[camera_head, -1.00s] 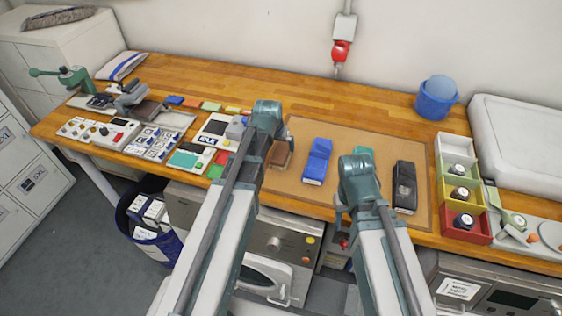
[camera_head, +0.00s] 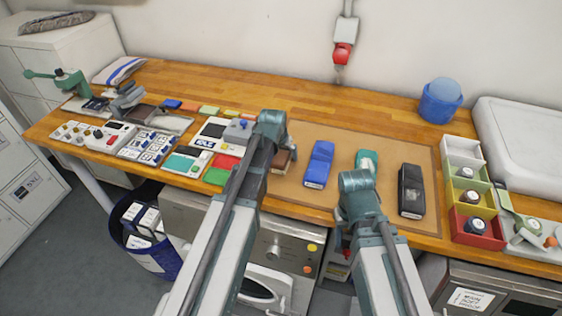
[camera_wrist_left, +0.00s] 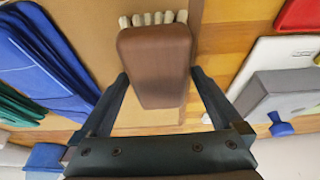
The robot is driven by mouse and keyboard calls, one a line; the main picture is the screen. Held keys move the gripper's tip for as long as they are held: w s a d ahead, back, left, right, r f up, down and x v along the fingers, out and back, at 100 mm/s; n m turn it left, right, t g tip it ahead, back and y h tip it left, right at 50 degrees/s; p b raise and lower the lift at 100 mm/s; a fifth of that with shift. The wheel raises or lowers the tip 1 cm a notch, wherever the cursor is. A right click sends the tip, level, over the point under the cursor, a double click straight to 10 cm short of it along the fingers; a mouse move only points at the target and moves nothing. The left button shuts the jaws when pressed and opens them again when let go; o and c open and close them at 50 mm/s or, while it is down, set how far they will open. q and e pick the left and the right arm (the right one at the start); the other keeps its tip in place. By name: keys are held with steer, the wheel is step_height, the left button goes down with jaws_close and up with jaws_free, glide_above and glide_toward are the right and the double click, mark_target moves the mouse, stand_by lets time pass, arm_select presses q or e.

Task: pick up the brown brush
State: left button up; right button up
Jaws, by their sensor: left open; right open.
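The brown brush (camera_head: 282,160) lies on the tan mat, partly hidden behind my left arm in the head view. In the left wrist view the brown brush (camera_wrist_left: 155,65) shows its smooth brown back, with pale bristle tufts at its far end. My left gripper (camera_wrist_left: 158,76) is open, with one finger on each side of the near part of the brush. Gaps show between the fingers and the brush. In the head view the left fingers are hidden by the arm. My right gripper (camera_head: 342,236) is mostly hidden behind its arm, near the bench's front edge.
On the mat (camera_head: 405,150) lie a blue brush (camera_head: 319,163), a teal one (camera_head: 366,160) and a black one (camera_head: 411,190). A grey block (camera_head: 237,131) stands left of my left arm. Coloured bins (camera_head: 478,232) and a blue tub (camera_head: 440,103) are at the right.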

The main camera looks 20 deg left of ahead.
arm_select(q)
steer(key=shift+f, duration=0.1)
arm_select(e)
steer(key=shift+f, duration=0.15)
arm_select(q)
steer(key=shift+c, duration=0.3)
steer(key=c, duration=1.5)
steer(key=shift+o, duration=0.2)
